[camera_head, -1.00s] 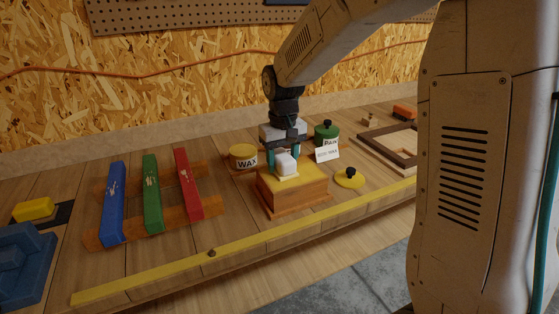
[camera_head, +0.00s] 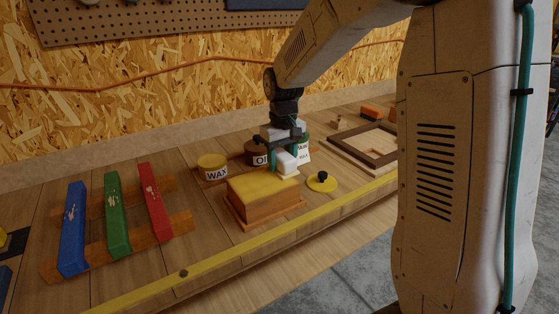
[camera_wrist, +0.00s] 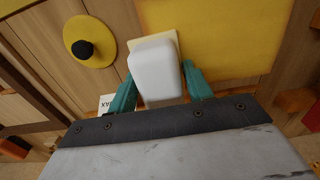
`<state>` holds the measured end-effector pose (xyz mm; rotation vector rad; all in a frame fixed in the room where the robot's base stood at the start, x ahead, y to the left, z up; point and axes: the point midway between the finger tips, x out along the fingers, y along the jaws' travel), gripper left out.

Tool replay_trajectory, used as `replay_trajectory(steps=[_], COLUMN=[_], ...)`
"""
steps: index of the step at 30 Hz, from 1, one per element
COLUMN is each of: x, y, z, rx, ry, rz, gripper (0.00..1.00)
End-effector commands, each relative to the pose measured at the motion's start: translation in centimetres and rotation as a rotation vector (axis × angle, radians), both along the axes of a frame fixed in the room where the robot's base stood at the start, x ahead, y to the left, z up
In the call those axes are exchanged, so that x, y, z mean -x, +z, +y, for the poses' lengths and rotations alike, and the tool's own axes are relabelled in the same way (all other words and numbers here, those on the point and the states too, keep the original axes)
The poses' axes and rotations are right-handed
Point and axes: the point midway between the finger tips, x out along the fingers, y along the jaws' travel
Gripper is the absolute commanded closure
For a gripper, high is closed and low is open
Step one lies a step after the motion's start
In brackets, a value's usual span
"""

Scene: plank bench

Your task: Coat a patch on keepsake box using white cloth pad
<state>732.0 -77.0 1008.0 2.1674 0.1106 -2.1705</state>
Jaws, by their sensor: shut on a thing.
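My gripper (camera_head: 286,158) is shut on a white cloth pad (camera_head: 287,162), a rounded white block with a thin cream base. In the wrist view the pad (camera_wrist: 157,72) sits between the two teal fingers. The keepsake box (camera_head: 262,207) is wooden with a yellow top and stands near the front of the bench. My gripper and the pad are at the box's back right edge. In the wrist view the pad's base overlaps the left edge of the yellow top (camera_wrist: 220,40); I cannot tell whether it touches.
Blue, green and red bars (camera_head: 117,215) rest at left. A wooden frame (camera_head: 366,143) lies at right.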

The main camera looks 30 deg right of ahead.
Motion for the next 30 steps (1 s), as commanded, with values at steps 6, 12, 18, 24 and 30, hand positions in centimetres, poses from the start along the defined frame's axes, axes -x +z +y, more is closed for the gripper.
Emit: replay_trajectory(steps=[6, 12, 18, 24, 30], x=[-0.1, -0.1, -0.1, -0.1, -0.1], y=[2.4, 4.2, 6.1, 7.5, 8.1], z=[0.0, 0.1, 0.2, 0.2, 0.3], rx=[0.0, 0.001, 0.001, 0.0, 0.0], ry=[0.005, 0.006, 0.007, 0.007, 0.007], rz=[-0.002, -0.002, -0.002, -0.001, -0.001], gripper=[0.71, 0.71, 0.71, 0.71, 0.71])
